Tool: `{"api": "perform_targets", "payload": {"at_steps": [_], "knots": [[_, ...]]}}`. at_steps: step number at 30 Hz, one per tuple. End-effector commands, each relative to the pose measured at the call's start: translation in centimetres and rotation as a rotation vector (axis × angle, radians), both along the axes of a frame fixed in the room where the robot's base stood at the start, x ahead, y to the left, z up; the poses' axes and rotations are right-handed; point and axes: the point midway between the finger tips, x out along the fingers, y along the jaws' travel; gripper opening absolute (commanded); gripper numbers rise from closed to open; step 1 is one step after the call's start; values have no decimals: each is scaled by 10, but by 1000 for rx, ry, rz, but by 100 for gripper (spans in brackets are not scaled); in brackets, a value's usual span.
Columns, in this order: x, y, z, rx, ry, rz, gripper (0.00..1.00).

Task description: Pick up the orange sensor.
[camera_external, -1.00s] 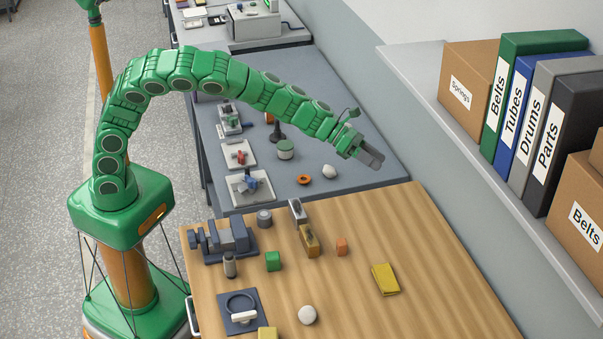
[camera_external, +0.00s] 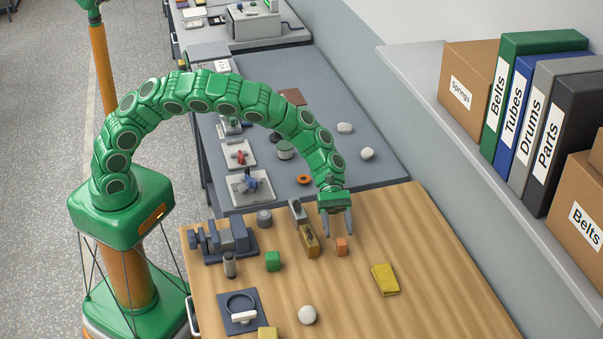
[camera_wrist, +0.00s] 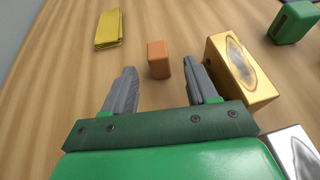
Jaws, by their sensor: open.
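The orange sensor (camera_external: 342,246) is a small block standing on the wooden table, right of the brass-coloured block. My gripper (camera_external: 338,232) points down just above and behind it, with its two grey fingers apart. In the wrist view the orange sensor (camera_wrist: 158,60) lies just beyond the fingertips of my gripper (camera_wrist: 160,80), between their lines and nearer the right finger. Nothing is between the fingers. I cannot tell the exact height of the fingertips above the table.
The brass-coloured block (camera_wrist: 238,70) stands close beside the right finger in the wrist view. The table's right part is clear.

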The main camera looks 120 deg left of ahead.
Motion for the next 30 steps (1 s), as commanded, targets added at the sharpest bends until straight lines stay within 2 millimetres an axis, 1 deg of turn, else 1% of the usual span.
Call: {"api": "perform_targets", "payload": {"at_steps": [6, 14, 21, 24, 30], "knots": [[10, -15, -6, -1, -2, -7, 57], [20, -28, -11, -1, -2, -7, 57], [38, -50, -23, -1, -2, -5, 57], [43, -57, -26, -1, -2, -5, 57], [45, -58, -27, -1, -2, -4, 57]]}}
